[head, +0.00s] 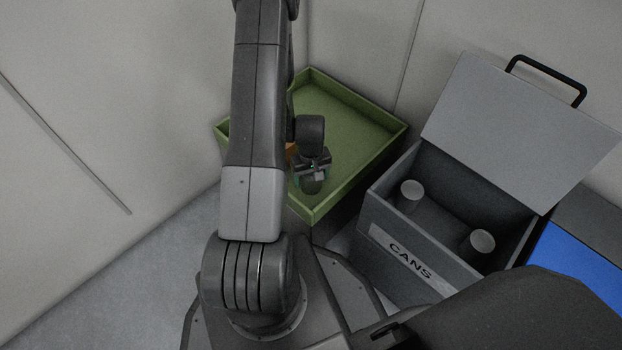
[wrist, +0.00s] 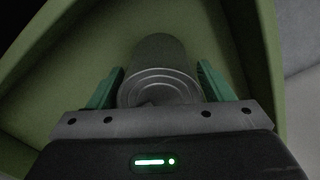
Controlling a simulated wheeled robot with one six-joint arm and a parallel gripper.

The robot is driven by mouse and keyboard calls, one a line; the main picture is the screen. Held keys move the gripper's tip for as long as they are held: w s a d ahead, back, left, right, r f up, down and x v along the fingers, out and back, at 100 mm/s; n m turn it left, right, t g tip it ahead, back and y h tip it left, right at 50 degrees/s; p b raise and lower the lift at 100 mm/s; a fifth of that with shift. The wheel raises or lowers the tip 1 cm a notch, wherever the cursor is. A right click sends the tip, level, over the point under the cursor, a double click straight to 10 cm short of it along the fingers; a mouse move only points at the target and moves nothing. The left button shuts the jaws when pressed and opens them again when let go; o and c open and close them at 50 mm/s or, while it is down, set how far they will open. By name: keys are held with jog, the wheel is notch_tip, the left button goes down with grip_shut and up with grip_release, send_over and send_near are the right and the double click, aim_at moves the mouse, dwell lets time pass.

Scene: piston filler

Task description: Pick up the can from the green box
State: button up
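The green box (head: 365,118) stands behind my arm, and its inside fills most of the wrist view (wrist: 90,55). A grey can (wrist: 160,72) is in it, between the two green fingers of my gripper (wrist: 162,85). Gaps show between the can and the fingers on both sides, so the fingers are open around it and apart from it. In the head view my gripper (head: 312,172) is low in the front part of the box, with the can (head: 312,187) partly hidden beneath it.
A grey box labelled CANS (head: 408,263) stands right of the green box, its lid (head: 520,125) raised. Two cans, one at left (head: 411,192) and one at right (head: 480,242), are inside. A blue surface (head: 575,265) lies at the far right. Walls close off the back.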

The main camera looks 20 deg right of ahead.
jog(key=c, duration=0.7)
